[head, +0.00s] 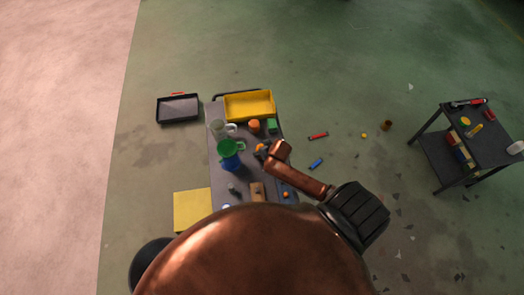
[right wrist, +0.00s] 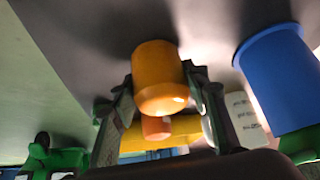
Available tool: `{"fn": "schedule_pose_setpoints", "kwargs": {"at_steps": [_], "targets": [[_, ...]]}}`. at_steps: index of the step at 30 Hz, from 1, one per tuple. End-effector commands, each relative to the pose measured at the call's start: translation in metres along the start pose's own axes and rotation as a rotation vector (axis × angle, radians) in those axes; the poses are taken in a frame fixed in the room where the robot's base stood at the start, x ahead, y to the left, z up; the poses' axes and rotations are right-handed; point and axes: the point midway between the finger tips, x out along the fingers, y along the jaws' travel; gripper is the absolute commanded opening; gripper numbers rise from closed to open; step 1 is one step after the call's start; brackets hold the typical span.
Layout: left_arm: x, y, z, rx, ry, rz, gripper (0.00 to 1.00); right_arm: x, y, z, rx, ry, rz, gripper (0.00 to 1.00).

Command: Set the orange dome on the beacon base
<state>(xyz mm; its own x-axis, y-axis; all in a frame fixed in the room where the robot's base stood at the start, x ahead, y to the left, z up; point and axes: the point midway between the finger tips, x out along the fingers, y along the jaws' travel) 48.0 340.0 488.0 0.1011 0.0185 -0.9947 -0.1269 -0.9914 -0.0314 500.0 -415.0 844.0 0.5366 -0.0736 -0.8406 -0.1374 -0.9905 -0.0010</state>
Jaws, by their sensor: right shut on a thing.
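My right gripper (head: 262,151) reaches over the grey table from the lower right. The orange dome (head: 259,148) shows as a small orange patch at its fingertips. In the right wrist view the dome (right wrist: 158,75) is a smooth, rounded orange piece between the two fingers of my right gripper (right wrist: 165,95), which is shut on it. I cannot tell from these views whether it touches the table. I cannot identify the beacon base for certain; a small dark upright piece (head: 234,189) stands near the table's front. My left gripper is not in view.
The table holds a yellow tray (head: 249,93), an orange cylinder (head: 254,126), a green block (head: 271,125), a green jug (head: 229,148), a blue cylinder (head: 232,163) and a wooden block (head: 257,190). The blue cylinder stands right of the fingers in the wrist view (right wrist: 280,80). Loose items lie on the floor.

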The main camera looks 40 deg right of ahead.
Motion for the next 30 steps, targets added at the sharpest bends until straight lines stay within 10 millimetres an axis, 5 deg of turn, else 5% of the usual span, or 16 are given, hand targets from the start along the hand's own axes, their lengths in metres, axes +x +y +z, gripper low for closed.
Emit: {"fn": "schedule_pose_setpoints", "kwargs": {"at_steps": [8,9,16,30], "targets": [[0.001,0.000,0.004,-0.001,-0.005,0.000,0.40,0.002,0.000,0.001,0.000,0.000,0.000,0.18],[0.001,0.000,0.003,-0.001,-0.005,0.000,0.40,0.002,0.000,0.001,0.000,0.001,0.000,0.43],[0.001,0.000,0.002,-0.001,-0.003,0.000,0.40,0.002,0.000,0.001,0.000,0.000,0.000,0.59],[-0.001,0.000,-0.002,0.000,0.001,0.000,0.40,-0.015,0.000,0.000,0.000,0.001,-0.001,0.59]]}}
